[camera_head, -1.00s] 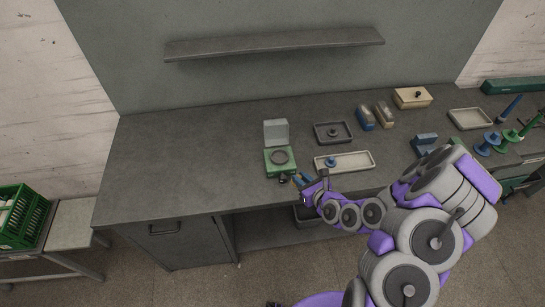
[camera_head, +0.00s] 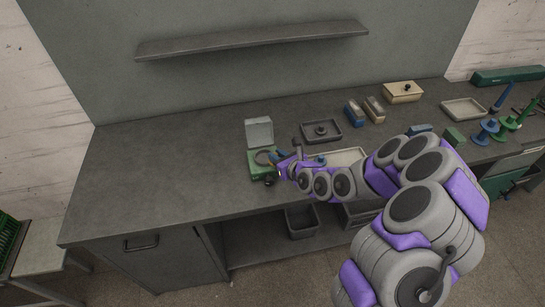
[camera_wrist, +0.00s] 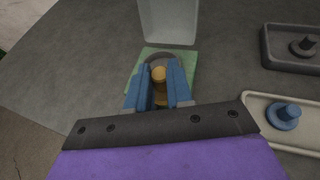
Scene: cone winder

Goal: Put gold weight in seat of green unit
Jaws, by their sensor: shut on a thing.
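The green unit (camera_head: 257,170) stands on the bench with its grey lid (camera_head: 259,131) raised at the back. Its dark round seat ring (camera_head: 262,157) faces up. In the wrist view the green unit (camera_wrist: 189,67) lies beneath my fingers. The gold weight (camera_wrist: 159,74) is between the two blue fingers of my gripper (camera_wrist: 159,82), which is shut on it, over the round seat (camera_wrist: 160,60). In the head view my gripper (camera_head: 276,157) is at the unit's right side and the weight is hidden. I cannot tell whether the weight touches the seat.
A dark tray (camera_head: 306,138) with a dark knobbed piece is to the right of the unit. A pale tray (camera_head: 345,154) with a blue knobbed weight (camera_wrist: 286,113) is close to my gripper's right. The bench left of the unit is clear.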

